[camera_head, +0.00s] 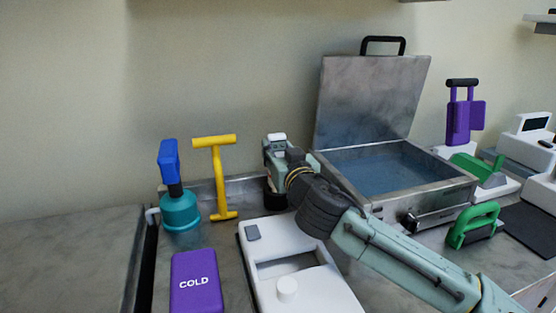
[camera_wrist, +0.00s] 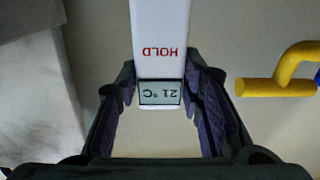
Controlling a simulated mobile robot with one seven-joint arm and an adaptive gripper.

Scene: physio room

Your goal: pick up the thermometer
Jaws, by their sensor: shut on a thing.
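The thermometer (camera_wrist: 158,25) is white, with red HOLD lettering and a small grey display reading 21 °C, upside down in the wrist view. It lies between the two dark fingers of my gripper (camera_wrist: 160,78), which are shut on it near the display end. Its far end runs out of the top of the wrist view. In the head view my gripper is at the end of my arm near the back wall, beside the open steel bath. I cannot clearly make out the thermometer there.
The steel bath (camera_head: 453,190) has its lid raised. A purple COLD pack (camera_head: 196,265) and a white device (camera_head: 260,290) lie in front. Green and purple items crowd the right.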

